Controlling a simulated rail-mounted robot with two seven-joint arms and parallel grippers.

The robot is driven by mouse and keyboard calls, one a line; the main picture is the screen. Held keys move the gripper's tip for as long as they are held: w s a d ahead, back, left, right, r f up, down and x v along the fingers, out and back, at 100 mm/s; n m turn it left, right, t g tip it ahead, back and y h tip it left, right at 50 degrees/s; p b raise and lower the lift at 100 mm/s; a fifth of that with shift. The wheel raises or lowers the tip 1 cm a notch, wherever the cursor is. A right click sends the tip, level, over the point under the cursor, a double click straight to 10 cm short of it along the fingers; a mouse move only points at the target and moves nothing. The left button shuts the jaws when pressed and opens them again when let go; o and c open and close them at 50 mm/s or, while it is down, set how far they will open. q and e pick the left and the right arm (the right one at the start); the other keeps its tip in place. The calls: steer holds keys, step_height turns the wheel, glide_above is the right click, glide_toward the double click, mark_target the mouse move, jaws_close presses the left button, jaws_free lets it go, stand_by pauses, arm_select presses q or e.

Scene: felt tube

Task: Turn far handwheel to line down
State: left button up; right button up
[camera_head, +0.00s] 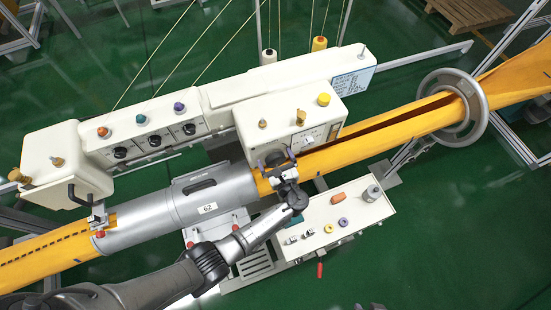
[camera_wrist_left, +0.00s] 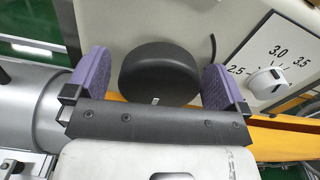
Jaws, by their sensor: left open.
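The far handwheel (camera_wrist_left: 158,70) is a black round knob on the cream machine housing, seen in the left wrist view. A short pale mark (camera_wrist_left: 155,101) shows at its lower edge. My left gripper (camera_head: 276,158) is open, with its purple finger pads on either side of the handwheel; a gap shows at each side in the left wrist view (camera_wrist_left: 159,80). In the head view the gripper covers most of the handwheel, above the yellow felt tube (camera_head: 350,151). My right gripper is not in view.
A white pointer knob (camera_wrist_left: 267,82) with a scale marked 2.5, 3.0, 3.5 sits right of the handwheel. A grey cylinder (camera_head: 160,217) lies to the left, a metal ring (camera_head: 481,105) to the right.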

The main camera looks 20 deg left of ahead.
arm_select(q)
steer(key=b+v, duration=0.2)
steer(key=v, duration=1.1)
steer(key=shift+s+d, duration=0.25)
steer(key=shift+s, duration=0.1)
